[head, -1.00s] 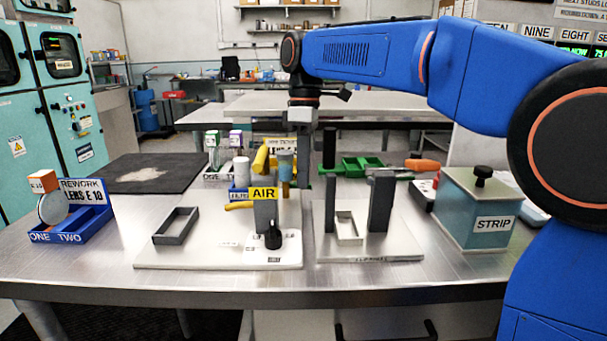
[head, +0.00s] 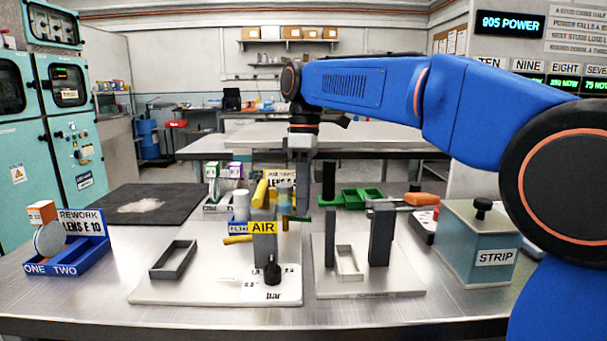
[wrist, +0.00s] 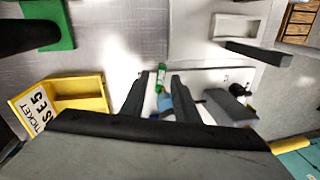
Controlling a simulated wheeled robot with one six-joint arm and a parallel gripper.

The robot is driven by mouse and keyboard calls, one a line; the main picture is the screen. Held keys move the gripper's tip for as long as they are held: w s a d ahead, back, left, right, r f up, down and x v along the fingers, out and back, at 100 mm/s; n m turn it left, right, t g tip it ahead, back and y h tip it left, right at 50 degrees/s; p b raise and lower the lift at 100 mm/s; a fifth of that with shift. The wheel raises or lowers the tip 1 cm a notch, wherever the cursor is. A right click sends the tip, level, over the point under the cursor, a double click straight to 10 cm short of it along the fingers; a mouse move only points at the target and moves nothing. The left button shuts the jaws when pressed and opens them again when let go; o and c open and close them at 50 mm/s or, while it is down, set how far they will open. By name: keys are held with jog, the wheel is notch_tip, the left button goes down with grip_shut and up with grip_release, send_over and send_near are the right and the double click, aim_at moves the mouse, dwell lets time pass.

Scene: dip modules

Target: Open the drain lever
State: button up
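My gripper (wrist: 161,80) shows in the wrist view with its two dark fingers apart. A small green piece (wrist: 160,72), which looks like the drain lever, lies between the fingertips, with a gap visible on each side. A blue piece (wrist: 164,101) is just below it in the picture. In the head view my gripper (head: 302,190) points down beside a small blue and amber bowl (head: 285,198), behind the grey AIR block (head: 263,247). The green piece shows only slightly by the bowl's lower end, so its angle is hard to tell.
A yellow handle (head: 238,239) and black knob (head: 272,268) sit by the AIR block. Two dark uprights (head: 381,235) stand to the right, with the STRIP box (head: 478,240) beyond. A blue bin (head: 88,262) is at left. The bench front is clear.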

notch_tip(320, 180, up, 10)
jog(key=w, duration=0.1)
jog(key=shift+w+d+r, duration=0.15)
jog(key=shift+w+r, duration=0.05)
jog(key=shift+w, duration=0.1)
dwell(0.3)
